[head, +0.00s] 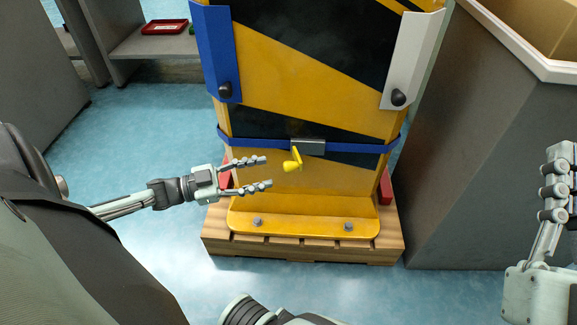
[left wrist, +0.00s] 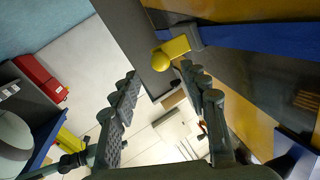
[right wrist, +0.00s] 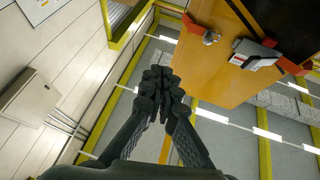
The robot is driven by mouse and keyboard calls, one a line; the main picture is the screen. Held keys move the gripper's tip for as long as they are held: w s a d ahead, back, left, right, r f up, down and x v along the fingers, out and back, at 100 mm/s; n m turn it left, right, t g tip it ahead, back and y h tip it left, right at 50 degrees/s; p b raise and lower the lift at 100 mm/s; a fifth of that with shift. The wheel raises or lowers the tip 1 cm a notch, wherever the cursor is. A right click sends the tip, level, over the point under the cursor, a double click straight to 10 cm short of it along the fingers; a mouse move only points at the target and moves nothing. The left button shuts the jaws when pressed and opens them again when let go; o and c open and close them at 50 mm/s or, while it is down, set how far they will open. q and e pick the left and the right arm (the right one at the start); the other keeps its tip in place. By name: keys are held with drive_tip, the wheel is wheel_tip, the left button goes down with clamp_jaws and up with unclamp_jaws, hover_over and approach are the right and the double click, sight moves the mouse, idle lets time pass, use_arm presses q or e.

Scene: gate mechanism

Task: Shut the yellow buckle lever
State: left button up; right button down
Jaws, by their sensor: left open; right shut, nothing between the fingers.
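The yellow buckle lever (head: 294,162) sticks out from the grey buckle (head: 308,147) on the blue strap (head: 262,144) around the striped gate block. It ends in a rounded yellow knob. My left gripper (head: 268,172) is open and empty, just left of the knob, with its fingers pointing right. In the left wrist view the lever (left wrist: 176,47) and its knob show just beyond the open fingertips; I cannot tell whether they touch. My right gripper (head: 558,183) is at the far right, away from the block; in the right wrist view its fingers (right wrist: 160,78) are closed together and empty.
The block stands on a wooden pallet (head: 300,248) with red pieces at its sides. A large grey bin (head: 470,160) stands close on the right. A red tray (head: 165,27) lies on a grey shelf at the back left. The blue floor left of the block is clear.

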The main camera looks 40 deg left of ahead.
use_arm(q)
drive_tip(key=x, duration=0.6)
drive_tip(key=shift+b, duration=0.3)
drive_tip(key=shift+c, duration=0.2)
clamp_jaws()
